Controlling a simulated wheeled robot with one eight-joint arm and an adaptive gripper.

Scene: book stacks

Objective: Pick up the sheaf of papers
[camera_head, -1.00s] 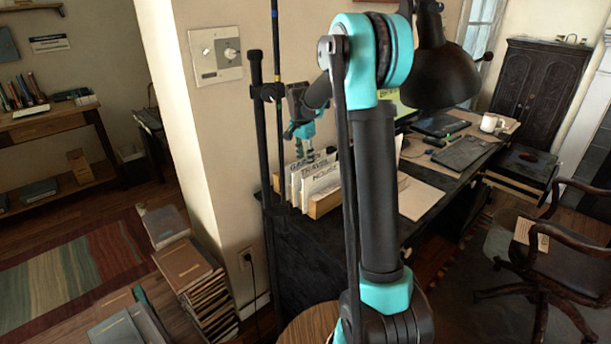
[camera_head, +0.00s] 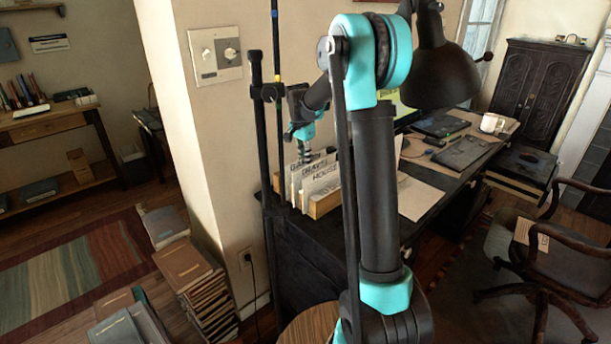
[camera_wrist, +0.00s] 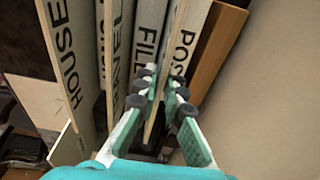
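Several upright sheets or folders with black lettering stand in a light wooden holder (camera_head: 326,205) on the dark desk. In the wrist view they read HOUSE (camera_wrist: 66,45), a partly hidden word ending in VEL (camera_wrist: 119,45), FILE (camera_wrist: 148,40) and POS (camera_wrist: 188,45). I cannot tell which one is the sheaf of papers. My gripper (camera_wrist: 162,80) points down among them, with its fingers apart on either side of the thin edge of the POS sheet. In the head view my gripper (camera_head: 304,150) is small, at the top of the holder.
The holder's wooden end panel (camera_wrist: 220,50) is close to the right finger. A loose paper (camera_head: 418,198) lies beside the holder on the desk (camera_head: 375,240). A black lamp (camera_head: 440,70) hangs over the desk. Book stacks (camera_head: 190,275) and a chair (camera_head: 545,260) stand on the floor.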

